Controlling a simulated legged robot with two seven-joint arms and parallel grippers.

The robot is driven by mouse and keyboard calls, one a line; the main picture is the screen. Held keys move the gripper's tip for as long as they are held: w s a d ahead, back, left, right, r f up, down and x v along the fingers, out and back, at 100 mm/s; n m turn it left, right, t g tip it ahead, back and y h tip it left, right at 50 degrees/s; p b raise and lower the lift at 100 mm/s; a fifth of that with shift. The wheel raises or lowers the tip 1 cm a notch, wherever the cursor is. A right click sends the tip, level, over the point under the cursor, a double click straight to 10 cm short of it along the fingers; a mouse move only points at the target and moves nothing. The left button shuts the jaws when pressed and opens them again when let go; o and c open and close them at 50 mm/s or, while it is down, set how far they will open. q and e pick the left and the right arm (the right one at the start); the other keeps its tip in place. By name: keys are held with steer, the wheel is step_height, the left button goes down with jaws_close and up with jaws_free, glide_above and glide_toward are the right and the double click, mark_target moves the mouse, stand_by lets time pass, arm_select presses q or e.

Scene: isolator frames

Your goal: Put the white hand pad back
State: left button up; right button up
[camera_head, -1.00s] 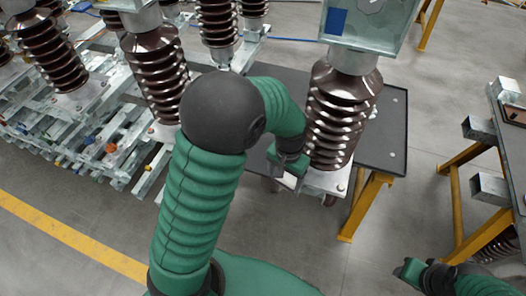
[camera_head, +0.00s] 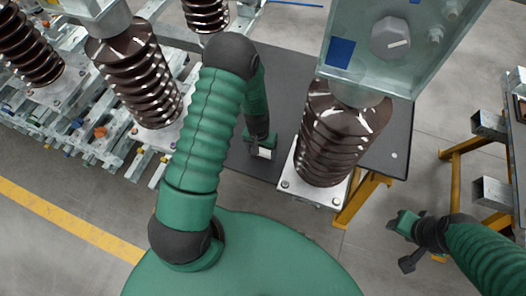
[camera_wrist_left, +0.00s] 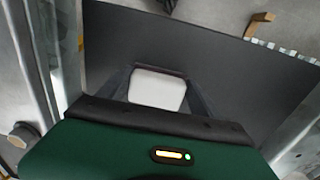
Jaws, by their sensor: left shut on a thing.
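The white hand pad (camera_head: 264,153) is a small pale block at the tip of my left gripper (camera_head: 262,147). In the left wrist view the pad (camera_wrist_left: 157,88) sits between the two dark fingers, and the gripper is shut on it. The gripper is over the dark tabletop, left of the brown ribbed insulator and apart from it. I cannot tell the pad's height above the table. My right gripper (camera_head: 404,232) is at the lower right, over the floor, away from the table; its jaw state is unclear.
The dark table (camera_head: 286,75) has yellow legs (camera_head: 357,199). A brown insulator (camera_head: 337,140) on a metal base plate stands there under a grey metal box (camera_head: 385,45). More insulators (camera_head: 133,75) stand on metal frames at left. Another table (camera_head: 518,140) is at right.

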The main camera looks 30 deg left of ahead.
arm_select(q)
steer(key=shift+w+a+f, duration=0.15)
steer(key=shift+a+f, duration=0.05)
steer(key=shift+f, duration=0.2)
steer(key=shift+w+a+f, duration=0.1)
steer(key=shift+a+f, duration=0.1)
steer(key=shift+f, duration=0.2)
steer(key=shift+a+f, duration=0.1)
steer(key=shift+a, duration=0.1)
steer(key=shift+c, duration=0.7)
steer(key=shift+s+d, duration=0.1)
steer(key=shift+s, duration=0.05)
steer(key=shift+d+r, duration=0.2)
steer(key=shift+d, duration=0.05)
steer(key=shift+d+f, duration=0.1)
steer(key=shift+d, duration=0.2)
steer(key=o, duration=1.5)
steer(key=shift+d, duration=0.2)
steer(key=shift+o, duration=1)
steer(key=shift+d, duration=0.1)
steer(key=shift+o, duration=0.3)
steer(key=shift+a, duration=0.6)
steer(key=shift+d, duration=0.35)
arm_select(e)
steer(key=shift+w+a+f, duration=0.1)
steer(key=shift+w+f, duration=0.05)
steer(key=shift+w, duration=0.1)
